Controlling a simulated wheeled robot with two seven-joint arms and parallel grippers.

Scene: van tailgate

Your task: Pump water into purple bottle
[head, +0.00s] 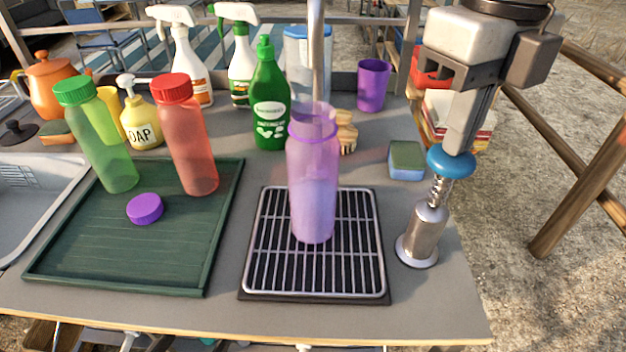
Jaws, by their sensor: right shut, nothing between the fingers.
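The purple bottle (313,190) stands upright and uncapped on the metal drip grate (262,262), under the thin vertical spout (317,60). Pale bluish content seems to show in its lower part. The hand pump (426,232) stands right of the grate, with a blue knob (451,161) on a spring shaft. My right gripper (458,140) comes down from the top right, shut, its fingertips at the top of the knob with nothing between them. The purple cap (145,208) lies on the green tray (110,277). My left gripper is not in view.
A green bottle (95,135) and a red bottle (186,135) stand capped on the tray. Behind are a soap bottle (140,115), green detergent (269,100), spray bottles and a purple cup (373,85). A sponge (406,160) lies near the pump. The counter's front is clear.

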